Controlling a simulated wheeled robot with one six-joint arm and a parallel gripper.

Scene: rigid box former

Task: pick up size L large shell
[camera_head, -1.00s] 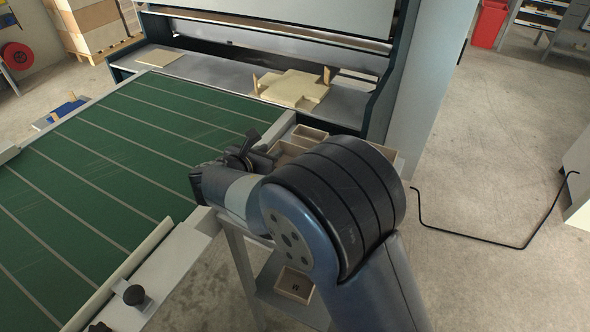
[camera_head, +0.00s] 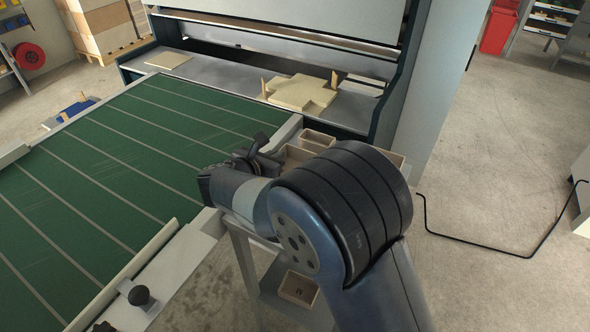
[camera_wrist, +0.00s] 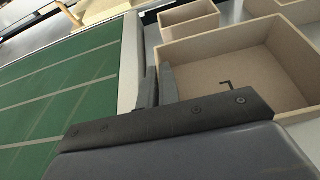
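The large shell (camera_wrist: 285,75) is an open tan box with a dark letter L on its inside floor. It fills the right of the wrist view. My gripper (camera_wrist: 158,80) is at the shell's left wall, one finger on the inner side and one on the outer side. The fingers stand apart with a narrow gap; contact with the wall is not clear. My gripper also shows in the head view (camera_head: 268,148).
A smaller open box (camera_wrist: 189,21) stands behind the shell; it also shows in the head view (camera_head: 318,140). A box marked M (camera_head: 298,290) sits on a lower shelf. The green bed (camera_head: 110,165) lies left.

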